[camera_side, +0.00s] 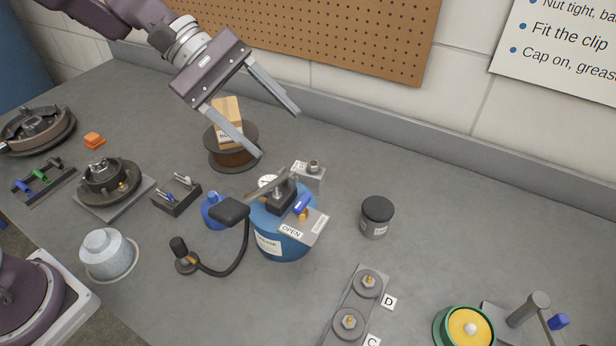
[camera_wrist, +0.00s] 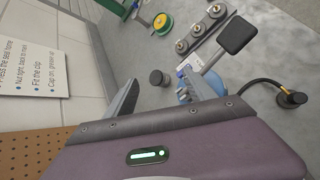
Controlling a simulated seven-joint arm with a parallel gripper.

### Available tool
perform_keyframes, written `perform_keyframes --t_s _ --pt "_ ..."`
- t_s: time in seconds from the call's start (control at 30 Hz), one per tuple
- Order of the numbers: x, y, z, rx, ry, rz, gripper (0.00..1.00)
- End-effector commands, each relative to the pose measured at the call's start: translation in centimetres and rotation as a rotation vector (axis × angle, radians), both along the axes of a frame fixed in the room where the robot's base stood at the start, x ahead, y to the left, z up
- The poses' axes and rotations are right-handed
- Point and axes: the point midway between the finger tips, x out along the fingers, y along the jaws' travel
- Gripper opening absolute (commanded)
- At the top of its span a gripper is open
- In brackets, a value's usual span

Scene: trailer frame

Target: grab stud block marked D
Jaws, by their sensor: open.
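A small grey block with a stud on top (camera_side: 311,177) stands on the bench behind the blue grease pot; its label is too small to read. I cannot tell for sure which is the stud block marked D. The plate also shows at the top of the wrist view (camera_wrist: 205,32). My gripper (camera_side: 277,133) is open and empty, above the bench near the spool. Its fingers also show in the wrist view (camera_wrist: 172,82).
The blue pot (camera_side: 270,243) with an OPEN tag and a black-padded lever (camera_side: 230,210) stands close in front of the small block. A dark jar (camera_side: 377,217) stands right. Bench at back right is clear.

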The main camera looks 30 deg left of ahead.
Motion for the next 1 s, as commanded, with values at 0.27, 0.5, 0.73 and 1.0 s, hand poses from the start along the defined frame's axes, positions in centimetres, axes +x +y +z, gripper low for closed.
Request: perform_keyframes --t_s 0.27,0.5,0.73,1.0 --pt "12.9 1.9 -11.9 -0.408 0.446 0.55 0.63" --pt "14.2 2.6 -15.6 -0.453 0.5 0.632 0.63" --pt "14.1 2.6 -20.6 -0.451 0.5 0.63 0.63" --pt "15.2 0.0 -22.0 -0.452 0.495 0.628 0.63"
